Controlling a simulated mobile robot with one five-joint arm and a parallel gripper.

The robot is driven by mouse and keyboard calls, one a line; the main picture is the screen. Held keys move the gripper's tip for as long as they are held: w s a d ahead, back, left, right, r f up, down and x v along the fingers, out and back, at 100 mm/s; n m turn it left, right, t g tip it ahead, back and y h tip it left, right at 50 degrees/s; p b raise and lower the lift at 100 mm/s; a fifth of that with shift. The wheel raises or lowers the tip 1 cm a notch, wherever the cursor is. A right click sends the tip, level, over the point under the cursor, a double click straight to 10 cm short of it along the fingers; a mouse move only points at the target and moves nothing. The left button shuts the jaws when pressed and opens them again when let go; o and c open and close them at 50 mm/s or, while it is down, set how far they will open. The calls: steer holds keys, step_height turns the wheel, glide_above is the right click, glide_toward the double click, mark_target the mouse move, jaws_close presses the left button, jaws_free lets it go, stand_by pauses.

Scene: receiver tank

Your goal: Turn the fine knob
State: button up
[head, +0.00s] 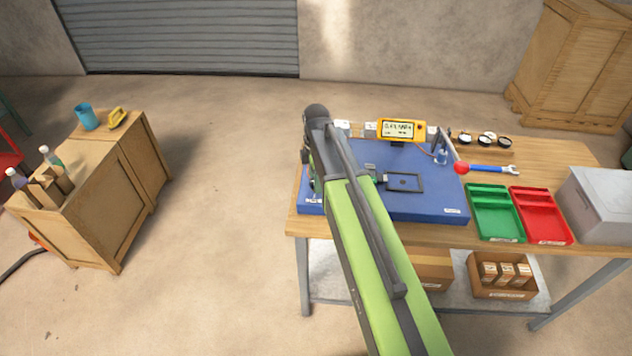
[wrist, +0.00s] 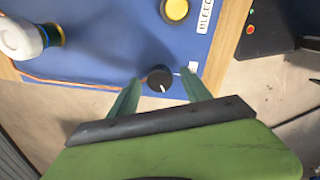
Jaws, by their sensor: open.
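A round black knob (wrist: 157,80) with a white pointer line sits near the edge of the blue panel (wrist: 95,55) in the wrist view. The pointer aims toward the lower right of that picture. My gripper (wrist: 161,77) is open, with one green finger on each side of the knob and a gap visible on both sides. The knob's label is not readable. In the head view my arm hides the knob; the blue panel (head: 425,207) lies on the table there. A yellow meter (head: 401,130) with a lit display stands at the panel's back.
A yellow button (wrist: 175,10) beside a BLEED label and a white round part (wrist: 20,38) are on the panel. A green tray (head: 493,226), a red tray (head: 540,228) and a grey box (head: 600,205) stand to the right.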

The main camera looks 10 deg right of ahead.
jaws_close()
stand_by(0.4)
